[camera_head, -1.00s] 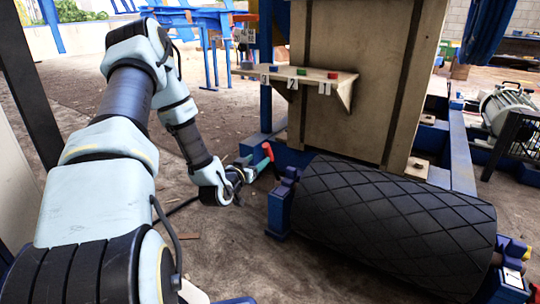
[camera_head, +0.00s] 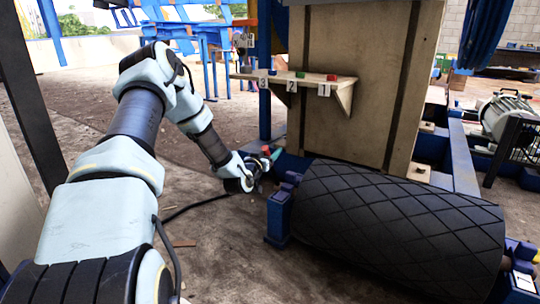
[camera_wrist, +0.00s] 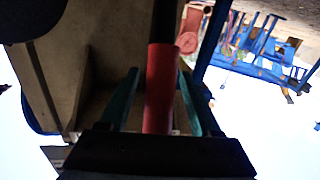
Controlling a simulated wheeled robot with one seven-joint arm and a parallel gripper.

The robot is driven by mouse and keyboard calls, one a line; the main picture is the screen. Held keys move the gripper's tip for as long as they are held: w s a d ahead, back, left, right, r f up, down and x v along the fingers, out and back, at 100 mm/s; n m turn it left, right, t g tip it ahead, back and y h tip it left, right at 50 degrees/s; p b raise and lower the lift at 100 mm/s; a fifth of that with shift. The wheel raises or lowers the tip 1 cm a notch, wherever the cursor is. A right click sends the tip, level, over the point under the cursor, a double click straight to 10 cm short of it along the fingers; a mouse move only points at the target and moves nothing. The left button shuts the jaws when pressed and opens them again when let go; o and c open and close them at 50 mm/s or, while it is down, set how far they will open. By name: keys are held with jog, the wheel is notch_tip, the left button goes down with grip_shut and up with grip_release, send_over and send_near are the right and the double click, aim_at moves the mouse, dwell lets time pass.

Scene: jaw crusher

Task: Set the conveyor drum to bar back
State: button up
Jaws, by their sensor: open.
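The conveyor drum (camera_head: 400,225) is a large black roller with a diamond pattern, lying on blue mounts at the right in the head view. A bar with a red grip (camera_head: 266,150) stands near the drum's left end; in the wrist view its red grip (camera_wrist: 161,85) continues into a dark shaft. My gripper (camera_head: 270,158) is at this red grip. In the wrist view its teal fingers (camera_wrist: 157,73) stand open on either side of the grip, with gaps showing. The bar's lower part is hidden in the head view.
A wooden shelf (camera_head: 285,77) marked 3, 2, 1 carries small coloured blocks above my gripper. A tall beige panel (camera_head: 362,90) stands behind the drum. The floor at the front left is mostly clear, with a dark cable.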

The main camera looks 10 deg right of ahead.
grip_shut()
dwell(0.6)
dwell(0.9)
